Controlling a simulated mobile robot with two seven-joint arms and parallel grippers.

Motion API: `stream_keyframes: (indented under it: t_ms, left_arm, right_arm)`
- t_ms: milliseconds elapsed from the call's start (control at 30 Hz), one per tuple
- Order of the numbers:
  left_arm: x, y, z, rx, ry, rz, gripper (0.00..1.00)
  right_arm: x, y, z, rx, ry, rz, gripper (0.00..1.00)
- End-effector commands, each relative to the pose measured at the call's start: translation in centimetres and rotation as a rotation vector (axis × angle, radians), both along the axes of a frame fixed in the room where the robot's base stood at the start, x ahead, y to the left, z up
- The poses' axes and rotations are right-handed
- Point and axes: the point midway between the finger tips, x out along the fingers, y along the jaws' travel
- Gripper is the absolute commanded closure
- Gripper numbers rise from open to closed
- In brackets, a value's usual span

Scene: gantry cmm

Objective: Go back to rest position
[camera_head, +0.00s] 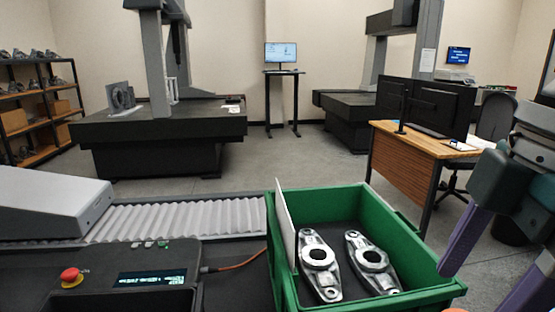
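My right gripper (478,288) is at the right edge of the head view, with its arm coming in from the right. Its two purple fingers are spread apart and point down and to the left, with nothing visible between them. One fingertip appears close to the right wall of a green bin (425,240); I cannot tell if it touches. The bin holds two silver metal parts (318,255) (373,258) lying side by side on a dark bottom. A pale upright panel (286,225) stands along the bin's left side. My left gripper is not in view.
A ribbed conveyor (180,218) and a control panel with a red button (71,276) lie left of the bin. A wooden desk with monitors (430,150) stands behind right. Measuring machines (160,135) stand farther back. Grey floor between is clear.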

Motion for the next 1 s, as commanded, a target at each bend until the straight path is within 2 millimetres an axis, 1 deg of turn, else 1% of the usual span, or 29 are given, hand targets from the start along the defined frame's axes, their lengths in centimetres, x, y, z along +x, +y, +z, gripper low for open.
stream_keyframes:
  t_ms: [33,100,200,300,367,467,667,800,833,1000]
  left_arm:
    - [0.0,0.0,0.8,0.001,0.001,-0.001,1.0]
    - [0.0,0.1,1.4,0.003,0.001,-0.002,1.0]
    - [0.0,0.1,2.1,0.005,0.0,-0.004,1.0]
    - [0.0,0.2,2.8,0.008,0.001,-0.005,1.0]
    - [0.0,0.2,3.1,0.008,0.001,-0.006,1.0]
    - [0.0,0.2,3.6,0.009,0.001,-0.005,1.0]
    - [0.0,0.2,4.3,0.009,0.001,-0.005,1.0]
    - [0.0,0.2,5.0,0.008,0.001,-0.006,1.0]
    - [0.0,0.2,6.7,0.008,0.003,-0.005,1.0]
    - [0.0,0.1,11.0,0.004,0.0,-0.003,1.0]
  right_arm:
    - [-1.2,1.8,-1.0,0.036,-0.002,-0.019,0.04]
    - [-2.3,3.8,-2.1,0.084,-0.025,-0.082,0.04]
    - [-4.0,5.8,-3.3,0.151,-0.05,-0.212,0.04]
    - [-5.8,6.4,-4.0,0.2,-0.068,-0.381,0.04]
    - [-6.8,6.2,-4.3,0.214,-0.075,-0.485,0.04]
    - [-8.5,5.2,-4.7,0.214,-0.082,-0.646,0.04]
    - [-12.0,2.1,-5.1,0.158,-0.092,-0.919,0.04]
    - [-14.8,-0.5,-4.9,0.086,-0.102,-1.088,0.04]
    - [-14.4,-0.4,-3.1,0.093,-0.107,-1.076,0.04]
    - [-14.2,-0.3,1.2,0.094,-0.108,-1.067,0.04]
